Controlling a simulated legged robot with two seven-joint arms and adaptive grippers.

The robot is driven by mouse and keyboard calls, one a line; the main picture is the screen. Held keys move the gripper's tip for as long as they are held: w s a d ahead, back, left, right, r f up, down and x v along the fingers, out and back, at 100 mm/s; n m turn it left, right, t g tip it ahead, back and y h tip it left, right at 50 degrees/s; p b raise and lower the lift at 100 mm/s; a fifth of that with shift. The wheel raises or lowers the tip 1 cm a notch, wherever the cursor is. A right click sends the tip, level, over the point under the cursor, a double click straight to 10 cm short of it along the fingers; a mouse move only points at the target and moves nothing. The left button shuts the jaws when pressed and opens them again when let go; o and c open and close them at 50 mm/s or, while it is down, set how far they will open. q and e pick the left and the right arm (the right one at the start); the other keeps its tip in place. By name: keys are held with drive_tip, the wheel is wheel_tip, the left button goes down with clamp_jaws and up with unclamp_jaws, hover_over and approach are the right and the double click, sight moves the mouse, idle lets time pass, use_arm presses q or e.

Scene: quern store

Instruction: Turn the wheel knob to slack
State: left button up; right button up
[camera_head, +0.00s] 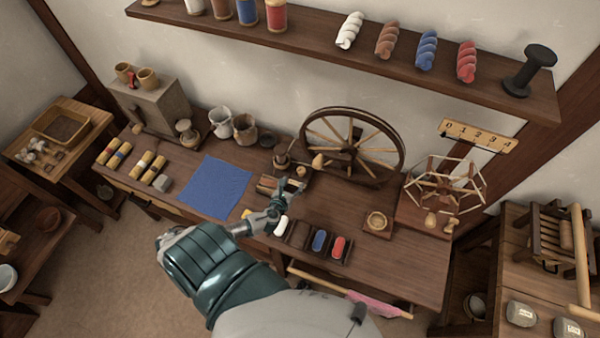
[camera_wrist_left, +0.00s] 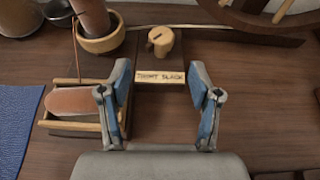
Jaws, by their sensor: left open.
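The wheel knob (camera_wrist_left: 160,42) is a small pale wooden knob on a dark wooden base, left of the spinning wheel (camera_head: 350,145). It also shows in the head view (camera_head: 318,161). A dark mark shows on its upper left. A pale label (camera_wrist_left: 160,77) in front of it appears to read "TIGHT SLACK", tight on the left. My left gripper (camera_head: 292,186) is open and empty. In the wrist view its two blue-grey fingers (camera_wrist_left: 161,92) stand either side of the label, with the knob beyond the fingertips, apart from them. My right gripper is not in view.
A wooden holder with a reddish-brown roll (camera_wrist_left: 80,102) lies close beside the left finger. A wooden cup (camera_wrist_left: 100,35) stands behind it. A blue cloth (camera_head: 215,187) lies left. Small trays with coloured pieces (camera_head: 319,241) lie right of my forearm.

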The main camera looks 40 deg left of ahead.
sight(300, 173)
use_arm(q)
drive_tip(key=b+x, duration=0.1)
drive_tip(key=x, duration=0.6)
drive_tip(key=shift+w+f, duration=0.15)
drive_tip(key=shift+w, duration=0.05)
drive_tip(key=shift+w+f+b, duration=0.15)
drive_tip(key=shift+w+b, duration=0.2)
drive_tip(key=shift+w, duration=0.3)
drive_tip(key=shift+w+a, duration=0.1)
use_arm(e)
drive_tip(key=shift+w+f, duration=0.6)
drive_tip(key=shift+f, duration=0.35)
